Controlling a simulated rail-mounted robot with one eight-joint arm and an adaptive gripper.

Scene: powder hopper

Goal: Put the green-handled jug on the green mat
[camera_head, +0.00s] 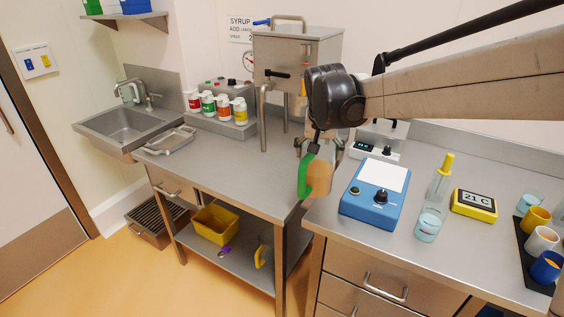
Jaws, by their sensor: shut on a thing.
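The green-handled jug (321,181) has a tan-orange body and a bright green handle on its left side. It hangs upright or nearly so in front of the gap between the two steel counters. My gripper (312,150) is above it, shut on the jug near the top of the green handle. The fingertips are small and partly hidden by the jug and my dark wrist. I cannot make out a green mat in this view.
A steel hopper (297,55) stands behind my wrist. A blue scale (376,195), a clear beaker (429,224) and a yellow timer (474,203) are on the right counter. The left counter (225,160) is largely clear. A yellow bin (215,225) sits on the shelf below.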

